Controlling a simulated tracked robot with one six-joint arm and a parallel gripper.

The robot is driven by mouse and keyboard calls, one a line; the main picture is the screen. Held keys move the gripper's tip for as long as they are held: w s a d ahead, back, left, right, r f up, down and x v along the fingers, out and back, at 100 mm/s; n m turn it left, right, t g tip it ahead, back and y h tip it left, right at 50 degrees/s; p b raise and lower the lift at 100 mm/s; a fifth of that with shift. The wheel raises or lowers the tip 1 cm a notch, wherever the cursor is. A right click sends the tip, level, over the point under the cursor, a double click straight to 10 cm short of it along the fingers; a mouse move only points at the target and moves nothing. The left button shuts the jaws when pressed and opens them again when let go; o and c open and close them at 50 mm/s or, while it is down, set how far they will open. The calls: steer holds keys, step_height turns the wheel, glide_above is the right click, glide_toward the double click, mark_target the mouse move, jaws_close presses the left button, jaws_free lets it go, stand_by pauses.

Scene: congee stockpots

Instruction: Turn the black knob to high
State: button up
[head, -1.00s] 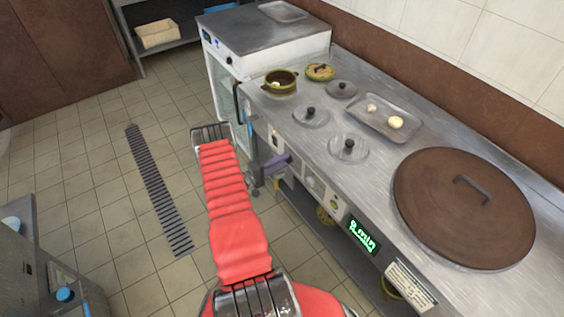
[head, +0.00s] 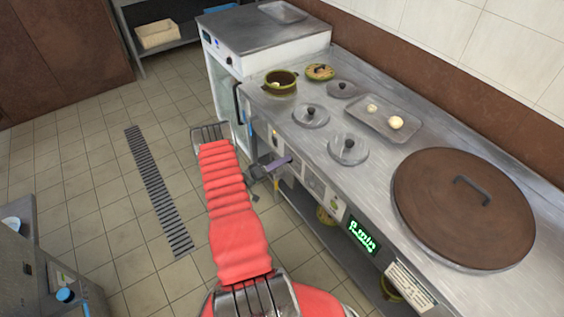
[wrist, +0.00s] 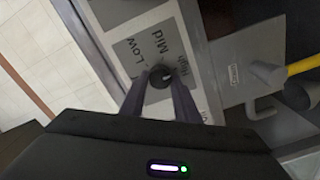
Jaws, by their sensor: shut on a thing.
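The black knob (wrist: 160,74) sits on a grey label plate (wrist: 128,50) in the wrist view. Low, Mid and High are printed around it, with High close to its right side. My gripper (wrist: 161,90) has a dark finger on each side of the knob and is shut on it. The knob's pointer is too small and dark to read. In the head view my gripper (head: 276,165) is at the counter's front panel, and the knob itself is hidden there.
The steel counter (head: 365,165) holds a large brown-lidded pot (head: 450,220), small lidded wells, a tray (head: 375,120) and an olive pot (head: 281,84). A green-lit display (head: 363,237) is on the front panel. In the wrist view, a yellow handle (wrist: 303,66) is at right. Tiled floor is open at left.

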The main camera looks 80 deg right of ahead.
steer(key=shift+s+a+f, duration=0.2)
steer(key=shift+f, duration=0.1)
steer(key=o, duration=1)
steer(key=shift+w+d+r, duration=0.15)
steer(key=shift+r, duration=0.05)
steer(key=shift+o, duration=0.2)
steer(key=v, duration=1.3)
steer(key=shift+w+a, duration=0.3)
